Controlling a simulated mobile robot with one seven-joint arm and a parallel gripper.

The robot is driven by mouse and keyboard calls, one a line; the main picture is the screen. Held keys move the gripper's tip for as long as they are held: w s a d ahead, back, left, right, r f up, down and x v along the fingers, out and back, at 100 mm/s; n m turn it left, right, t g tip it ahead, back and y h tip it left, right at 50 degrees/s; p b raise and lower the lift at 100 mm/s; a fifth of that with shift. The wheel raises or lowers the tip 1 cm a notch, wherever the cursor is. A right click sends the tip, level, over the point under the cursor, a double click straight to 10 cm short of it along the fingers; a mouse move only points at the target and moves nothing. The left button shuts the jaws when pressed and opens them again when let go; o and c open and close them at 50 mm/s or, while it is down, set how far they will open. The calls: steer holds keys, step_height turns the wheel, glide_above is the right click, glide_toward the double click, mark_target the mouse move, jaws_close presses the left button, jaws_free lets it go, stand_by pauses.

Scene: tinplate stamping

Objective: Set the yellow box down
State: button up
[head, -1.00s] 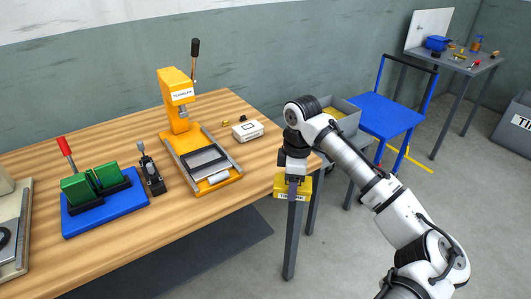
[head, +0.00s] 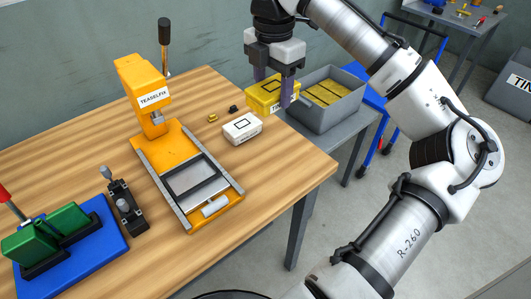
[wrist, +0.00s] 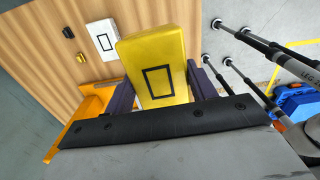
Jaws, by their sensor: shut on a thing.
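The yellow box (head: 262,98) has a dark rectangle outline on its top. My gripper (head: 275,88) is shut on it, with one dark finger on each side. In the head view the box appears at the right edge of the wooden table, beyond a white box (head: 242,128) with a similar outline. I cannot tell how high it is above the table. In the wrist view the yellow box (wrist: 155,65) sits between the fingers, overlapping the line between table and floor. Its underside is hidden.
A grey bin (head: 320,118) with several yellow boxes stands right of the table, close to the held box. An orange press (head: 160,135) stands on the table. Small brass (head: 212,118) and black (head: 233,108) pieces lie near the white box. The table's front right corner is clear.

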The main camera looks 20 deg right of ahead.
mark_target(271, 165)
steer(key=shift+s+r, duration=0.15)
step_height(271, 165, down, 20)
steer(key=shift+r+p, duration=0.15)
steer(key=shift+p, duration=1.1)
steer(key=o, duration=1)
steer(key=shift+f+b, duration=0.25)
steer(key=shift+b, duration=0.15)
